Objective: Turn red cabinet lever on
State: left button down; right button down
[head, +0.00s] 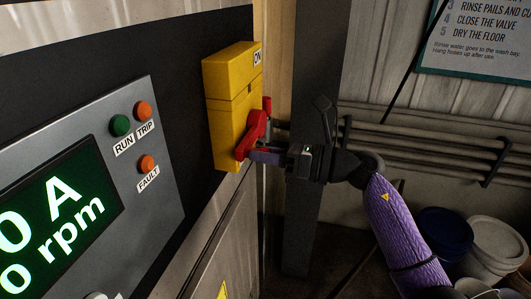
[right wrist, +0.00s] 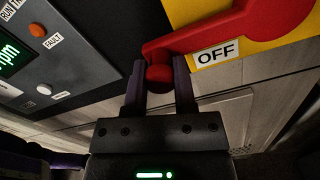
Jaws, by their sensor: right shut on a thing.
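The red lever (head: 251,133) is mounted on the side of a yellow switch box (head: 228,88) on the cabinet. An ON label (head: 257,57) is at the box's top. In the right wrist view the red lever (right wrist: 215,38) runs from its pivot at upper right down to a knob (right wrist: 159,76) beside the OFF label (right wrist: 217,54). My right gripper (right wrist: 160,92) is shut on the lever's knob, one purple finger on each side. It also shows in the head view (head: 262,156), reaching in from the right. My left gripper is out of view.
The dark panel left of the box carries a green-lit display (head: 55,225) and indicator lamps, one green (head: 121,125) and two orange. A grey post (head: 310,225) stands behind my right gripper. Pipes (head: 420,140) run along the back wall; buckets (head: 497,248) stand at lower right.

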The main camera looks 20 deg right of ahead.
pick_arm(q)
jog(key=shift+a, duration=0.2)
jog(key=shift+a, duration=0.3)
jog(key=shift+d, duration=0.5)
